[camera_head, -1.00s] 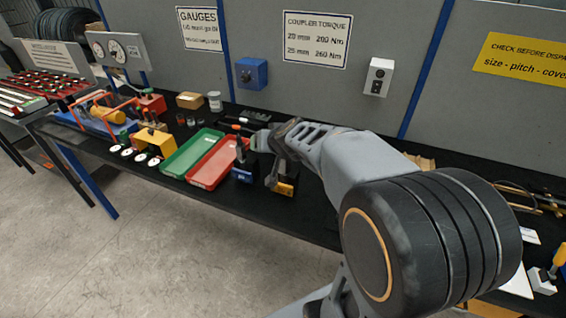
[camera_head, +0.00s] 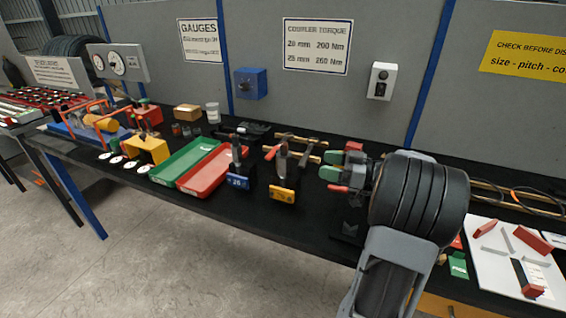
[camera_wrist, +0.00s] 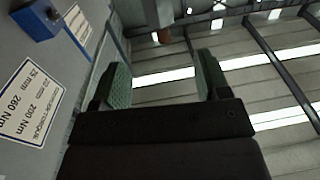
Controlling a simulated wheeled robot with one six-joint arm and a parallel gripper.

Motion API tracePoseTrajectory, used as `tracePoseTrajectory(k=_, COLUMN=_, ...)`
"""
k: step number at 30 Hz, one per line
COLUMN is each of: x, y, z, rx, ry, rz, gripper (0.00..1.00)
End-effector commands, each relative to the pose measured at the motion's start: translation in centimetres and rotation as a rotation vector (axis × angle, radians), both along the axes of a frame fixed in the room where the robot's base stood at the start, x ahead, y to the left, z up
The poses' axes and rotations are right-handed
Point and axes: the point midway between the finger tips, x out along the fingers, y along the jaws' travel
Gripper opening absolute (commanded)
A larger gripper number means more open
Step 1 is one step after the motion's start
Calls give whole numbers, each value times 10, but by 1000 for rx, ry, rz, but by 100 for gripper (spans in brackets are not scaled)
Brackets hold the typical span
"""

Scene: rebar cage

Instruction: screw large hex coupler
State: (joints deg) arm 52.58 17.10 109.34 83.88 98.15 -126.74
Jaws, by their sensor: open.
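My gripper (camera_head: 342,167) is over the black bench, right of the yellow-labelled stand, its green-padded fingers pointing left. In the wrist view my gripper (camera_wrist: 162,60) is open, with nothing visible between its two green fingers. A dark upright part stands on the yellow-labelled stand (camera_head: 283,194). I cannot tell which part is the large hex coupler. A blurred brownish object (camera_wrist: 155,14) shows at the top of the wrist view, beyond the fingers; I cannot tell what it is.
A green tray (camera_head: 172,168) and a red tray (camera_head: 203,184) lie left of the stands. Brass-coloured bars lie behind. A white board (camera_head: 490,250) with red and grey pieces lies at the right. The grey wall panel (camera_head: 330,105) rises behind the bench.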

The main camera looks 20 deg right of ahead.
Motion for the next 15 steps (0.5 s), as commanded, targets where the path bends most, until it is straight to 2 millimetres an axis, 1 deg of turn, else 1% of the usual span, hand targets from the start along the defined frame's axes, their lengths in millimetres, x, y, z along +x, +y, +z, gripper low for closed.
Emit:
tracePoseTrajectory(k=5, x=17, y=20, z=3, rx=0, ry=-6, rz=4, gripper=69)
tracePoseTrajectory(k=15, x=61, y=68, z=2, rx=0, ry=-3, rz=4, gripper=69)
